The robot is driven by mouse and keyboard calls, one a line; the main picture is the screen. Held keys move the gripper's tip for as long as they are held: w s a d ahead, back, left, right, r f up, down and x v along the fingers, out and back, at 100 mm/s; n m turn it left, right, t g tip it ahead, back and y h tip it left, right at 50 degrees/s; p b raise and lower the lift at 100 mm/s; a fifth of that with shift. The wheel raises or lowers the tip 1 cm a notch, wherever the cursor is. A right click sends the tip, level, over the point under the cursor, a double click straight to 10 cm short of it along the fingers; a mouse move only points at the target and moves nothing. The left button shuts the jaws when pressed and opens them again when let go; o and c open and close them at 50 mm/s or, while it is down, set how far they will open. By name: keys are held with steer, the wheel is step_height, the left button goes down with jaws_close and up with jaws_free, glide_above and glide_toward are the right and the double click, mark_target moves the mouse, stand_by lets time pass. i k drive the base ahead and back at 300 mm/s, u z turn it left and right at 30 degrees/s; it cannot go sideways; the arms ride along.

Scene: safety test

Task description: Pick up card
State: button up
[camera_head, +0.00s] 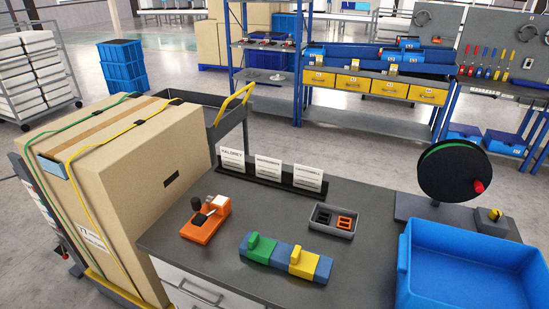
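Three white cards with printed text stand upright in a row in a black holder (262,182) at the back of the grey table (190,265). They are the left card (231,160), the middle card (267,169) and the right card (308,179). Each has a large heading and smaller lines that are too small to read surely. I cannot tell which of them the task means. The lower edges of the cards sit in the holder. My gripper is not in view.
On the table are an orange device (206,220), a green, yellow and blue block fixture (285,262), a small grey tray (332,222), a black reel (450,170) and a blue bin (465,265). A large strapped carton (150,190) stands left.

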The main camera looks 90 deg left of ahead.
mark_target(234, 160)
steer(key=u, duration=0.05)
steer(key=i, duration=3.4)
steer(key=u, duration=2.6)
steer(key=i, duration=3.95)
steer(key=u, duration=2.7)
steer(key=i, duration=1.15)
